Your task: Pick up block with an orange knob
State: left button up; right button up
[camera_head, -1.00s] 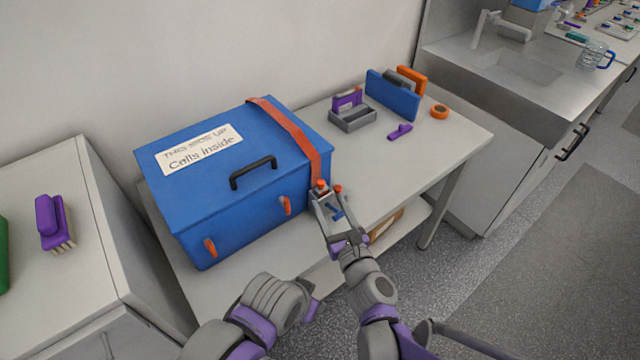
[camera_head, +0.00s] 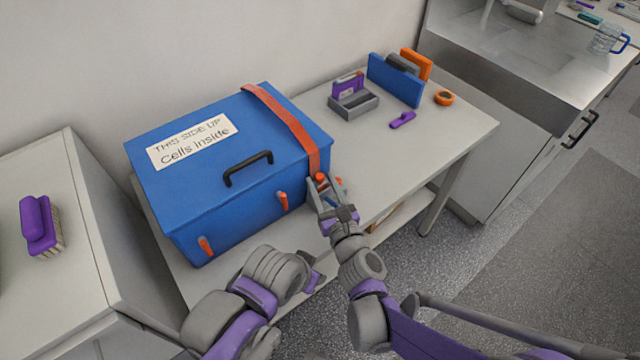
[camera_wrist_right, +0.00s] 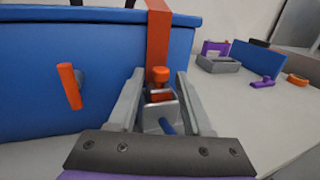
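The block with an orange knob stands on the table's front part, close to the right side of the blue box. In the wrist view it is a pale grey block (camera_wrist_right: 158,112) with an upright orange knob (camera_wrist_right: 160,75), a red-orange part below that and a blue piece on its near side. In the head view it is mostly hidden by my right gripper (camera_head: 324,187). The right gripper's fingers (camera_wrist_right: 160,100) are open, one on each side of the block; contact cannot be told.
The large blue box (camera_head: 190,195) with orange strap and latches is close on the left. Farther right are a grey tray (camera_head: 356,106) with a purple block, a blue panel (camera_head: 393,82), a purple piece (camera_head: 402,120) and an orange ring (camera_head: 444,97). The table between is clear.

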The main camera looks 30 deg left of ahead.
grip_shut()
jog(key=shift+r, duration=0.1)
